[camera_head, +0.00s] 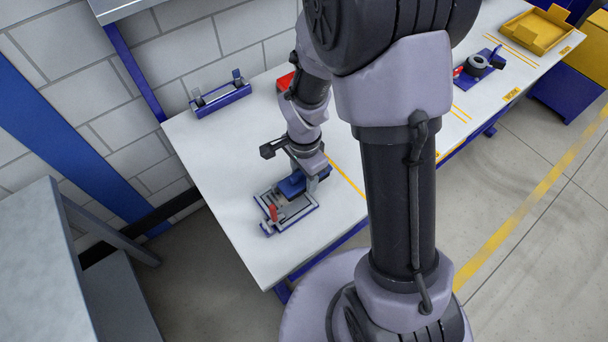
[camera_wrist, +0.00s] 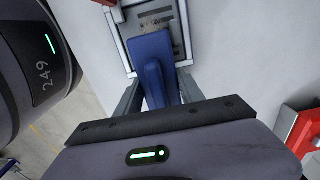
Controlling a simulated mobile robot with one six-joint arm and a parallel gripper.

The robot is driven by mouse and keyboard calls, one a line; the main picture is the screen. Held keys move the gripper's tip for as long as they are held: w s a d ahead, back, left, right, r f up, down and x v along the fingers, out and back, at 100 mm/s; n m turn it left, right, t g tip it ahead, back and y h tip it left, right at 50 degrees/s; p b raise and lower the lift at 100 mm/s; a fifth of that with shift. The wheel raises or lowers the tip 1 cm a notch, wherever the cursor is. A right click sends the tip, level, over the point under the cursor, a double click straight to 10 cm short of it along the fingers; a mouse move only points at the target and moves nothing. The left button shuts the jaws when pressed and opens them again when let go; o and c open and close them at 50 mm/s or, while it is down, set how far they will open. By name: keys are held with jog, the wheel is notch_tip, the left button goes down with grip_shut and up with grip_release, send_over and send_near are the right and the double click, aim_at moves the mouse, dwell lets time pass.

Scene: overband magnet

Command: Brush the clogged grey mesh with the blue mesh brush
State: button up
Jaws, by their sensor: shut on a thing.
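The blue mesh brush (camera_wrist: 152,62) is between my gripper's fingers (camera_wrist: 158,92), and my gripper is shut on it. In the head view the brush (camera_head: 291,186) is over the right part of the framed mesh fixture (camera_head: 293,217) at the near left end of the table. The grey mesh (camera_wrist: 160,17) shows beyond the brush head in the wrist view, with brownish patches on it. The brush covers part of the mesh; whether its bristles touch it cannot be seen. My gripper (camera_head: 311,180) is low over the table beside the fixture.
The white table (camera_head: 230,190) is bare left of the fixture. A blue rack (camera_head: 220,98) stands at the table's back edge. A red object (camera_head: 286,80) is partly behind my arm. Further right are a blue fixture with a dark round part (camera_head: 477,67) and a yellow tray (camera_head: 540,30).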

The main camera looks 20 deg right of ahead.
jog(key=shift+f+b, duration=0.85)
jog(key=shift+f, duration=0.15)
jog(key=shift+a, duration=0.1)
